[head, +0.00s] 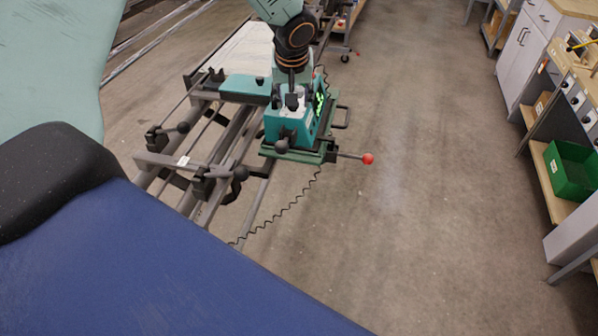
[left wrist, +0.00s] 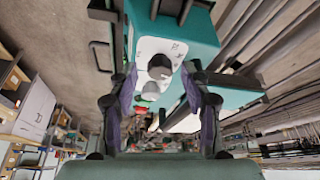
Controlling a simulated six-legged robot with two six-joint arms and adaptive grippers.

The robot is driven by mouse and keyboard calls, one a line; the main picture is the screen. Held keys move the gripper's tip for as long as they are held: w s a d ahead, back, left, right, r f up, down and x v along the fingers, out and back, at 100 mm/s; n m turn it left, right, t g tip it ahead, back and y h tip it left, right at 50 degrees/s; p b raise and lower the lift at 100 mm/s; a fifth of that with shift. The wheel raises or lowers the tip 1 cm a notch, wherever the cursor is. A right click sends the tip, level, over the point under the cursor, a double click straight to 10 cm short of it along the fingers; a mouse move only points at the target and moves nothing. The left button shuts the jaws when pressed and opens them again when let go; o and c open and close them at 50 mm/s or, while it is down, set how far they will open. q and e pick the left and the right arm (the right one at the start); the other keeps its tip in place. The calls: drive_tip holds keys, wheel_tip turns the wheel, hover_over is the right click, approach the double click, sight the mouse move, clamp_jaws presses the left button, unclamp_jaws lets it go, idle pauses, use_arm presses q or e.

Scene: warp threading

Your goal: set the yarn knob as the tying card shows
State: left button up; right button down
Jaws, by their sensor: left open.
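The teal tying machine (head: 285,124) stands on a green carriage at the end of a grey frame. In the left wrist view a black round knob (left wrist: 159,66), likely the yarn knob, sits on the machine's white panel (left wrist: 176,48). Small dark marks are on the panel, too small to read. My left gripper (head: 292,100) is over the top of the machine. In the left wrist view its two fingers (left wrist: 160,86) are apart, with the knob between their tips; contact cannot be told. I cannot make out the tying card. My right gripper is not in view.
A red-ended lever (head: 367,159) sticks out right of the machine, and a coiled cable (head: 285,207) hangs below. Black-knobbed handles (head: 240,174) stand on the frame. A workbench with a green bin (head: 572,171) is at the right. The floor between is clear.

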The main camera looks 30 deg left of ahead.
use_arm(q)
drive_tip(key=n+y, duration=0.1)
drive_tip(key=n, duration=0.2)
drive_tip(key=shift+w+d+g, duration=0.1)
drive_tip(key=shift+d+g, duration=0.05)
drive_tip(key=shift+g, duration=0.15)
drive_tip(key=n+g+y+p, duration=0.1)
drive_tip(key=n, duration=0.3)
drive_tip(key=shift+w, duration=0.15)
drive_tip(key=w+v, duration=0.1)
drive_tip(key=v, duration=0.6)
drive_tip(key=s+d+f+m+h+b, duration=0.1)
drive_tip(key=s+d+f+m, duration=0.1)
drive_tip(key=s+f, duration=0.3)
drive_tip(key=s+d+f+m+h+b, duration=0.2)
drive_tip(key=s+f, duration=0.4)
drive_tip(key=f, duration=0.7)
drive_tip(key=s+d+f+m+g+h+b, duration=0.1)
drive_tip(key=s+d+f+m, duration=0.2)
drive_tip(key=s+d+f, duration=0.3)
drive_tip(key=shift+f+m+h, duration=0.3)
drive_tip(key=shift+f+m, duration=0.1)
drive_tip(key=shift+f, duration=1.55)
drive_tip(key=shift+s, duration=0.1)
